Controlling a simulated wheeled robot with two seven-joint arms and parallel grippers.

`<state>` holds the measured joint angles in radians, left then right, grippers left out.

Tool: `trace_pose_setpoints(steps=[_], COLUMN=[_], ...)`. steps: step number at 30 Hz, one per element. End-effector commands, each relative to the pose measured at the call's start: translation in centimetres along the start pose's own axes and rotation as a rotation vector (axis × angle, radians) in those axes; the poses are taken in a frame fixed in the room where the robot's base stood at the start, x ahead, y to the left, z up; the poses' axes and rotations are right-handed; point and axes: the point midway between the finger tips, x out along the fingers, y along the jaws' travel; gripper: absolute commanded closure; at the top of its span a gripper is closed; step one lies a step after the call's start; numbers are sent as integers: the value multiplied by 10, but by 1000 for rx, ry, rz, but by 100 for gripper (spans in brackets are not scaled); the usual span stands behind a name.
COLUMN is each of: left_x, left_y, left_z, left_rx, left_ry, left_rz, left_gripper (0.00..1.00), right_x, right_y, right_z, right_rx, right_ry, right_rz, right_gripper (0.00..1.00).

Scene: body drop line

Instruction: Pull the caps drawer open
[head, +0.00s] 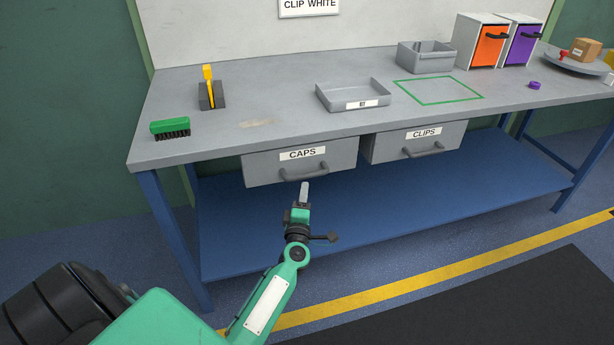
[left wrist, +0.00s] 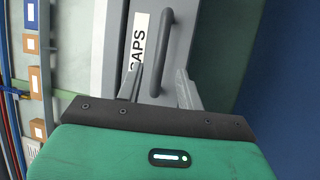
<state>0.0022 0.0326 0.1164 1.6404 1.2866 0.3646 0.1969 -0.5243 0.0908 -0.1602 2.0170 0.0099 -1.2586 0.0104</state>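The grey caps drawer (head: 262,171), labelled CAPS, hangs under the bench top on the left and looks shut. Its dark bar handle (head: 303,173) is on the front below the label. My left gripper (head: 304,188) is just below and in front of this handle in the head view. In the left wrist view the handle (left wrist: 153,55) stands upright in the picture, and its lower end lies between the two spread fingers of my left gripper (left wrist: 160,88). The fingers are open; I cannot tell whether either touches the handle. My right gripper is not in view.
The clips drawer (head: 390,153) is to the right. On the bench (head: 230,135) are a green brush (head: 170,128), a grey tray (head: 352,95), a grey bin (head: 426,56) and orange and purple door boxes. A blue lower shelf (head: 400,205) lies below the drawers.

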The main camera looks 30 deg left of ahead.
Motion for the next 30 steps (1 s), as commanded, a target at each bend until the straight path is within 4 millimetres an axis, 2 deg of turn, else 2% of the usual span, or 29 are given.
trace_pose_setpoints(steps=[1,6,12,18,26,30], left_x=[12,42,67,76,77,76], left_y=[1,0,-1,-1,-1,-1], left_z=[0,0,0,0,0,0], left_rx=[1,3,2,2,2,2], left_ry=[0,-1,-2,-2,-2,-1], left_rz=[3,2,0,-1,-1,-1], left_gripper=[62,62,62,62,62,90], right_x=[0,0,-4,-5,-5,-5], right_y=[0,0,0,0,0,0], right_z=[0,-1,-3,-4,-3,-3], right_rx=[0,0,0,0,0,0], right_ry=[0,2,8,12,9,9], right_rz=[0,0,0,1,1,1], right_gripper=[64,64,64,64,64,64])
